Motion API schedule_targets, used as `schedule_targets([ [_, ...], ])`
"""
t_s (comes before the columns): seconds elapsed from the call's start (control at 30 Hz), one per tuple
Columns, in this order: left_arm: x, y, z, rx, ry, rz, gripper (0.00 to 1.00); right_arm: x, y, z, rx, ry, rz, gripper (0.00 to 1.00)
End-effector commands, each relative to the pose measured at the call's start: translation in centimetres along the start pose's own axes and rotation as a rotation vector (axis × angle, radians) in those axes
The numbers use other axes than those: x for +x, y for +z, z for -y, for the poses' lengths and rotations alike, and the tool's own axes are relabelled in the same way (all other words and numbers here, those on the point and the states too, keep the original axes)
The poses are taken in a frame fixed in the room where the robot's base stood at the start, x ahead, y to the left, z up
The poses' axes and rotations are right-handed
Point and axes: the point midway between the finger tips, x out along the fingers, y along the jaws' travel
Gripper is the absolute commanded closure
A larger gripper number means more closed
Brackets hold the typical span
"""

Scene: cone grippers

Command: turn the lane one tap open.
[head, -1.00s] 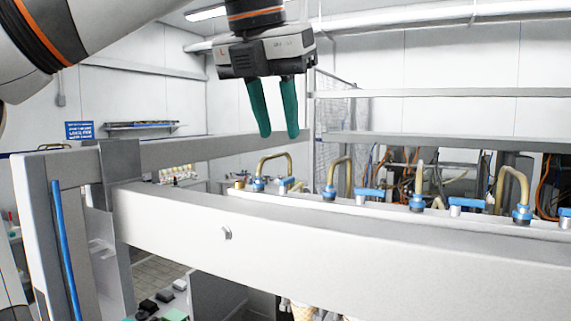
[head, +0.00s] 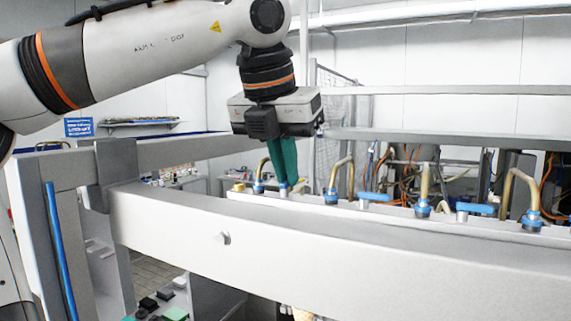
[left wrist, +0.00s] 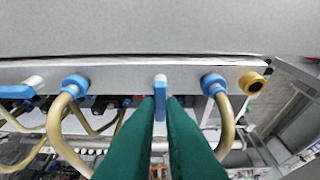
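The lane one tap has a small blue handle, which shows in the left wrist view (left wrist: 160,97) on a pale stub and points away from the rail. In the head view my left gripper (head: 284,184) reaches down to this tap at the left end of the rail and mostly hides it. In the left wrist view its two green fingers stand close on both sides of the handle, with little or no gap. My right gripper is not in view.
Brass hoops with blue collars (head: 331,197) flank the tap. Other blue tap handles (head: 374,197) lie along the rail to the right. A wide white beam (head: 330,250) runs in front. A brass fitting (left wrist: 251,83) marks the rail's end.

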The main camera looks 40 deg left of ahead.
Motion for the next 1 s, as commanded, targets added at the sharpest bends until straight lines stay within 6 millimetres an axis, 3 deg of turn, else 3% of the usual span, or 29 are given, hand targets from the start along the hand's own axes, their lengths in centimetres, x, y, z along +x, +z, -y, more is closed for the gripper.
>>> schedule_targets([
  [0.47,-0.06,-0.03,0.04,0.080,0.035,-0.002,1.00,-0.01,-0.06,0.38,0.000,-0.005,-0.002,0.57],
  [1.0,-0.08,-0.03,-0.09,0.511,0.215,-0.002,1.00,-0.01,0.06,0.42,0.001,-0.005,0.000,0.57],
])
